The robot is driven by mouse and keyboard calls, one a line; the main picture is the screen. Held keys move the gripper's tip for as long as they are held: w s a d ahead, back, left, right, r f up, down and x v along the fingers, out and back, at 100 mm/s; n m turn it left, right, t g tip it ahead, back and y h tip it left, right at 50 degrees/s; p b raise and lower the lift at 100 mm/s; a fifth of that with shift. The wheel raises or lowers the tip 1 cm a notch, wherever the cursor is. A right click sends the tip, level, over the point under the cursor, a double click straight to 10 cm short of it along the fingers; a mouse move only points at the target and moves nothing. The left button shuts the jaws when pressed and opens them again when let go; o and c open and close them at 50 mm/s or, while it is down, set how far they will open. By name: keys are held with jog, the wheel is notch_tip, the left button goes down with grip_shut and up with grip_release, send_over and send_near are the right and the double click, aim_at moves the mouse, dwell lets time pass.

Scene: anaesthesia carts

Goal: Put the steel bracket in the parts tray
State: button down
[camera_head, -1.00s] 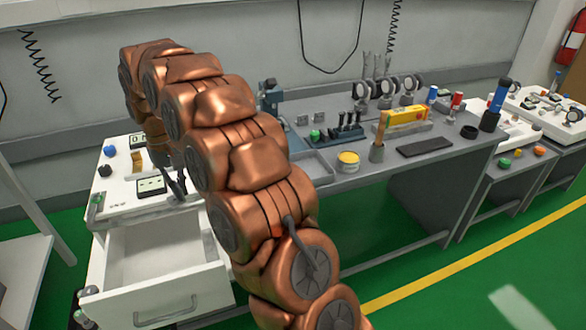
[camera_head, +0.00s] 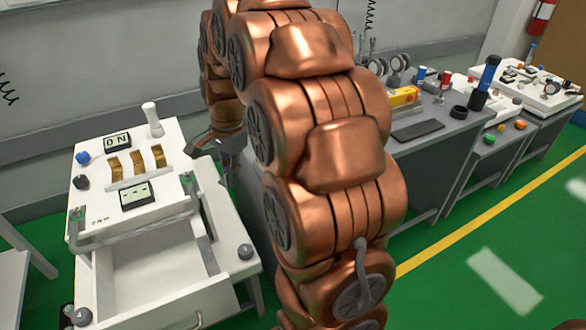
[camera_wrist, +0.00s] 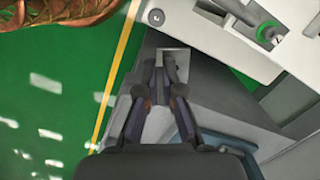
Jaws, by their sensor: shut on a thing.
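My gripper (camera_head: 230,168) is off the right edge of the white cart, beside my copper-coloured arm. In the wrist view its fingers (camera_wrist: 171,82) are closed together on a small pale grey piece (camera_wrist: 174,56), which looks like the steel bracket. Its shape is only partly visible between the fingertips. In the head view the held piece is too small and too hidden to make out. The parts tray cannot be made out now; my arm covers much of the grey workbench (camera_head: 425,150).
The white cart (camera_head: 95,222) has an open, empty-looking drawer (camera_head: 160,268) jutting forward. A white lever (camera_head: 152,118) stands up at its back. Green floor is clear at right.

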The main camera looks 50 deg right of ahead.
jog(key=s+d+f+m+t, duration=0.1)
jog(key=s+d+m, duration=0.3)
jog(key=s+m, duration=0.6)
jog(key=w+d, duration=0.2)
jog(key=d, duration=0.2)
jog(key=w+d+f+p, duration=0.1)
jog(key=w+d, duration=0.1)
jog(key=d, duration=0.3)
jog(key=w+d, duration=0.2)
jog(key=d, duration=0.2)
jog(key=shift+w+d+f, duration=0.35)
jog(key=shift+d+f, duration=0.05)
jog(key=shift+d+f+p, duration=0.1)
jog(key=shift+f+p, duration=0.3)
jog(key=shift+f, duration=1.35)
jog(key=shift+f, duration=0.15)
jog(key=c, duration=1.3)
grip_release()
